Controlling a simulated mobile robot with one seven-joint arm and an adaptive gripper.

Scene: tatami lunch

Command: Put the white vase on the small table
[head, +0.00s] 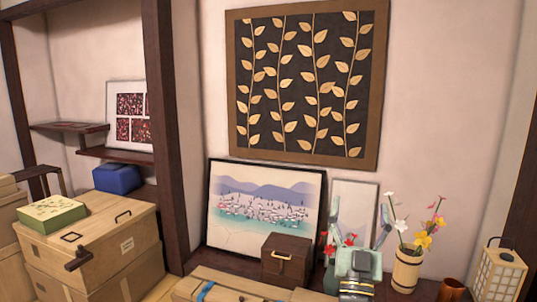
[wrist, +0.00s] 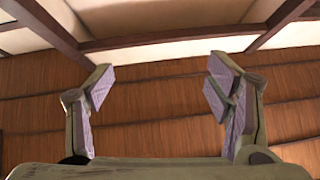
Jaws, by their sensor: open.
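My gripper (head: 359,222) is at the lower right of the head view, pointing up, with its two fingers spread. I see no plainly white vase and no clear small table in either view. A pale, wood-coloured vase (head: 408,270) with white, yellow and red flowers stands upright to the right of my gripper. Red flowers (head: 342,243) show behind my gripper; what holds them is mostly hidden.
A dark wooden box (head: 287,262) and framed pictures (head: 265,208) stand along the wall. Wooden chests (head: 100,242) fill the left, with a green box (head: 50,214) on top. A paper lantern (head: 499,273) is at far right. A pale wooden box (head: 240,287) lies in front.

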